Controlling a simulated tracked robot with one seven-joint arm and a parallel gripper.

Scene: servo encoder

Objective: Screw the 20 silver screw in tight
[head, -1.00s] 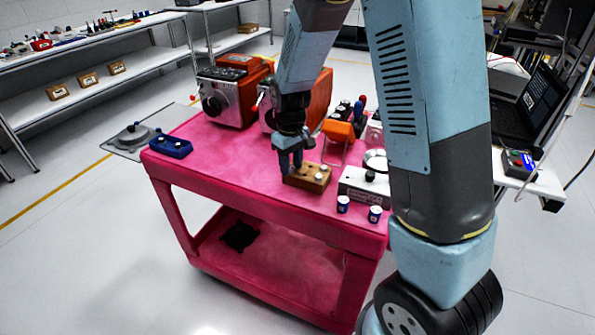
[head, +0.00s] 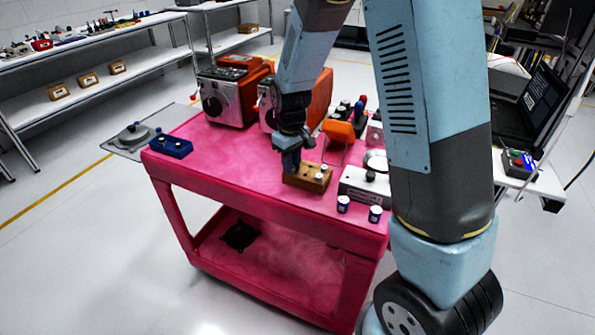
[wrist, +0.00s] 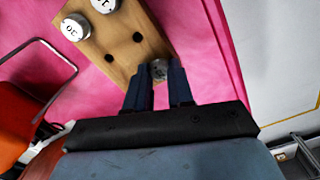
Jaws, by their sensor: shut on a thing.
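My gripper (head: 290,170) points down at the left end of a wooden block (head: 307,181) on the pink cart. In the wrist view, the two dark blue fingers (wrist: 160,82) are shut on a silver screw (wrist: 159,70) at one end of the block (wrist: 122,48). Its top shows between the fingertips, but its number is too unclear to read. The fingers hide how deep it sits. Two other silver screws, a marked one (wrist: 75,27) and one at the frame edge (wrist: 104,4), stand at the block's other end. Two dark open holes lie between.
An orange holder on a wire stand (head: 338,131) is behind the block. A grey box with a black knob (head: 366,186) and two small blue-and-white containers (head: 343,204) stand to its right. Orange machines (head: 228,92) stand behind.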

